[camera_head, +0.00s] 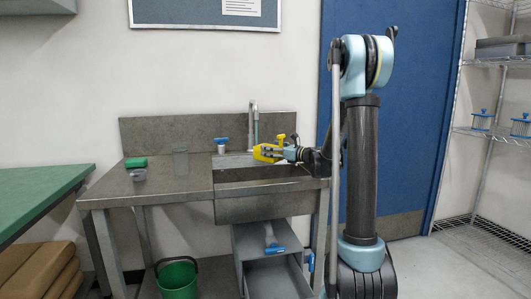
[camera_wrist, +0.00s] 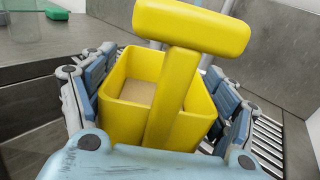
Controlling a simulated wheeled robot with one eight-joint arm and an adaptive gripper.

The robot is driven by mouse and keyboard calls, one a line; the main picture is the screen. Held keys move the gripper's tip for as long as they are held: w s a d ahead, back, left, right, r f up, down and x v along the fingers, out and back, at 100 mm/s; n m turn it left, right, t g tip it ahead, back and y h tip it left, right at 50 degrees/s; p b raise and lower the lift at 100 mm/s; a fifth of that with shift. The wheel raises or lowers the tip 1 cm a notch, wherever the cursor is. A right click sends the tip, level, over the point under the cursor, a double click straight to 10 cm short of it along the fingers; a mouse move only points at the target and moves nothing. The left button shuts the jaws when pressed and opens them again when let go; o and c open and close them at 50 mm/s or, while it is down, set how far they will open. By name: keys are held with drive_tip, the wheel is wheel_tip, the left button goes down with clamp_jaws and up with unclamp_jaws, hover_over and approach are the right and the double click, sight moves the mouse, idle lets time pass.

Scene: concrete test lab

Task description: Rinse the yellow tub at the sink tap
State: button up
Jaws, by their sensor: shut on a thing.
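The yellow tub (camera_head: 264,154) is held over the sink (camera_head: 262,207), close to the tap (camera_head: 253,118). In the wrist view the tub (camera_wrist: 122,90) is open-topped and boxy, with a tan patch on its inside floor. A yellow T-shaped handle stands on its near side and hides part of the opening. My gripper (camera_head: 279,153) is shut on the tub, with one finger along each side. I cannot make out any water running from the tap.
A blue-handled valve (camera_head: 221,145) stands left of the tap. A green sponge (camera_head: 136,162), a grey cup (camera_head: 138,175) and a clear glass (camera_head: 181,161) are on the left counter. A green bucket (camera_head: 177,279) stands below. A green table (camera_head: 38,195) is at left.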

idle(0.4)
drive_tip(key=shift+s+d+r, duration=0.2)
drive_tip(key=shift+s+r, duration=0.45)
drive_tip(key=shift+s, duration=0.15)
drive_tip(key=shift+s+d+r, duration=0.2)
drive_tip(key=shift+s+r, duration=0.5)
drive_tip(key=shift+s, duration=0.1)
drive_tip(key=shift+s+d+r, duration=0.2)
drive_tip(key=shift+s+r, duration=0.45)
drive_tip(key=shift+s, duration=0.15)
